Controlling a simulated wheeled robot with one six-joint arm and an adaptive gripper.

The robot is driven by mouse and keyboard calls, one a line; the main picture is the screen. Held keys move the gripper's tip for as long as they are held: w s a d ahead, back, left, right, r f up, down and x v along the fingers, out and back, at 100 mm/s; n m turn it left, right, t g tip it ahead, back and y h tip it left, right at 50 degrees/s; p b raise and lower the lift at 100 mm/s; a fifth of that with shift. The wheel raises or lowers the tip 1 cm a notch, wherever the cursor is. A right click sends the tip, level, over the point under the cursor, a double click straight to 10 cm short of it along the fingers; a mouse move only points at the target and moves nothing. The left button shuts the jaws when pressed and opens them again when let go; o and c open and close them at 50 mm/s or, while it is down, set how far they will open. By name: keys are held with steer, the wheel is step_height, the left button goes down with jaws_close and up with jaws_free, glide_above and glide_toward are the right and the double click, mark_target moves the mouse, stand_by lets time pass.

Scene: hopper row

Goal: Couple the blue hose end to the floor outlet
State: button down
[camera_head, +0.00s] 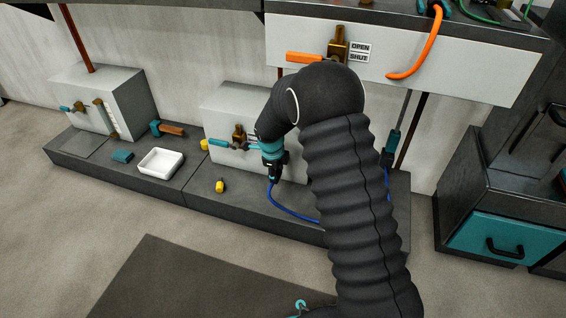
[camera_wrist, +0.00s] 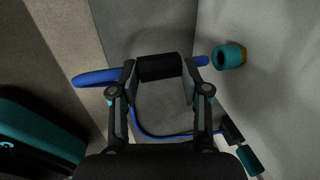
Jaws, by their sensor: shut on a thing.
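My gripper (camera_wrist: 160,70) is shut on the black sleeve of the blue hose end (camera_wrist: 202,61). Blue shows on both sides of the sleeve, with the short tip pointing right. A round teal fitting with a brass edge (camera_wrist: 229,56) sits on the pale surface just right of the tip, apart from it. It looks like an outlet, but I cannot tell for sure. In the head view my gripper (camera_head: 273,172) is low in front of the middle white box (camera_head: 226,108). The blue hose (camera_head: 292,214) sags from it and passes behind my arm. The grasp itself is unclear there.
The dark plinth (camera_head: 130,197) carries a white tray (camera_head: 161,163), a teal block (camera_head: 122,156), and a small yellow item (camera_head: 220,186). A teal-handled valve (camera_head: 238,137) is on the middle box. An orange hose (camera_head: 428,55) hangs above right. The floor in front is open.

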steer(key=shift+w, duration=0.25)
steer(key=shift+w+d, duration=0.25)
steer(key=shift+w, duration=0.35)
steer(key=shift+w+d, duration=0.2)
steer(key=shift+w, duration=0.4)
steer(key=shift+c, duration=2.3)
jaws_free()
steer(key=v, duration=1.2)
